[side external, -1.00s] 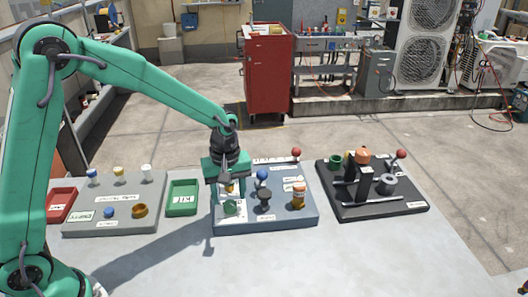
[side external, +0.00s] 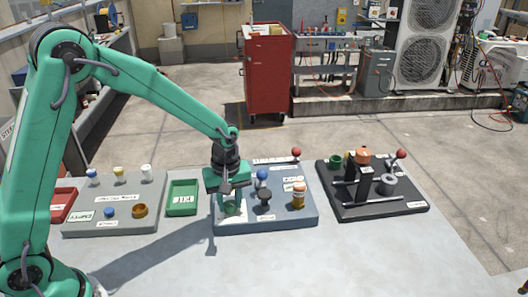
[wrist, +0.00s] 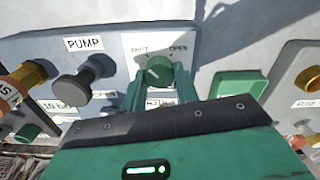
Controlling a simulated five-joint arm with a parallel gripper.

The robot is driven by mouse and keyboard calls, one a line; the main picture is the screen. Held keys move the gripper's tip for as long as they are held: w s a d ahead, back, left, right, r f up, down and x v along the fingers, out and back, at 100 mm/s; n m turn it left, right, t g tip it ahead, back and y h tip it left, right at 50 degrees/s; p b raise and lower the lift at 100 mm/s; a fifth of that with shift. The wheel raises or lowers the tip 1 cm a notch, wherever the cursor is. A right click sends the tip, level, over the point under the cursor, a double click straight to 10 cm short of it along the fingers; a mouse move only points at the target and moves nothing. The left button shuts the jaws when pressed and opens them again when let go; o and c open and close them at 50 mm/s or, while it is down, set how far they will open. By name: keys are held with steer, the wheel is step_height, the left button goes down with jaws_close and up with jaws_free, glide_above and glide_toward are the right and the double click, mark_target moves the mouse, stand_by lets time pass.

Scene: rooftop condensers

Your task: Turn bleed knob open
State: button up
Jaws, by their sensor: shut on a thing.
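The green bleed knob (wrist: 158,71) sits on a white plate (wrist: 135,42) marked SHUT on the left and OPEN on the right in the wrist view. My gripper (wrist: 158,84) is shut on the knob, with one finger on each side of it. The knob's pointer direction is too small to read surely. In the side external view my gripper (side external: 231,207) points down at the left part of the blue-grey panel (side external: 275,220), and its fingers mostly hide the knob. The label below the knob is partly covered by my gripper.
A dark knob labelled PUMP (wrist: 82,82) is beside the bleed knob. The panel also carries a blue knob (side external: 262,174), an orange knob (side external: 298,196) and a red-tipped lever (side external: 296,152). A green tray (side external: 182,197) lies left of the panel. The front table is clear.

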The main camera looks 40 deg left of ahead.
steer(key=shift+m, duration=0.4)
steer(key=m, duration=0.7)
steer(key=shift+m, duration=0.4)
steer(key=m, duration=0.4)
steer(key=shift+d+m, duration=0.1)
steer(key=shift+m, duration=0.2)
steer(key=m, duration=0.4)
steer(key=shift+m, duration=0.4)
steer(key=shift+r, duration=0.1)
steer(key=o, duration=1)
